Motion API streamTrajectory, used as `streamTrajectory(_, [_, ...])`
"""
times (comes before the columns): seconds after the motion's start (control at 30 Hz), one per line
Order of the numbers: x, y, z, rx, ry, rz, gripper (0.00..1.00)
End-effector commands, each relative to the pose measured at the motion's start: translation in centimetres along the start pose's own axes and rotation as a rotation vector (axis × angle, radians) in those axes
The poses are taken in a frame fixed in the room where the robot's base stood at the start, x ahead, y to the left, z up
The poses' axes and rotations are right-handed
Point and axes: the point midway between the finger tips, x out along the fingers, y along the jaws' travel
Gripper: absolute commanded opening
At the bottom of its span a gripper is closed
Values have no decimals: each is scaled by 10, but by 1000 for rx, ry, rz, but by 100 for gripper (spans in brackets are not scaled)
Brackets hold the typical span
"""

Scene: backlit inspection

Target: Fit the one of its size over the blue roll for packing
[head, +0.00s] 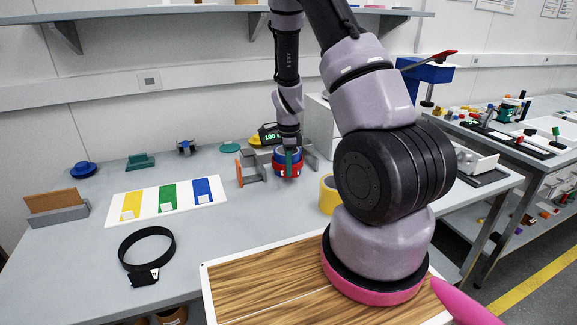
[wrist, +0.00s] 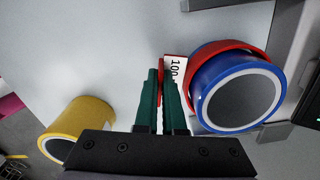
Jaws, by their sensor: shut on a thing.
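The blue roll (wrist: 222,105) stands on the grey table, and it also shows in the head view (head: 283,154). A red band (wrist: 232,47) lies against its outer side, and in the head view (head: 287,172) it runs around the roll's lower part. A white tag (wrist: 175,71) reading 100 sits beside the roll. My gripper (wrist: 160,78) has green fingers, also seen in the head view (head: 290,163), close together on a red piece next to the tag. The far side of the band is hidden, so I cannot tell whether it sits level all round.
A yellow roll (head: 327,194) stands to the right. A black band (head: 148,249) lies at the front left. A white board (head: 148,204) with coloured strips, a grey stand (head: 253,167) and a yellow device (head: 267,134) are nearby. A wood-topped board (head: 270,294) lies in front.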

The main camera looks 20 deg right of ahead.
Motion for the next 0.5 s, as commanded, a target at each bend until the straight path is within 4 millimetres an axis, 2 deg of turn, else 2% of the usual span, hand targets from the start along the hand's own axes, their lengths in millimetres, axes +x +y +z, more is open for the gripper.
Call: streamTrajectory(0.5, [16,0,0,0,0,1,0])
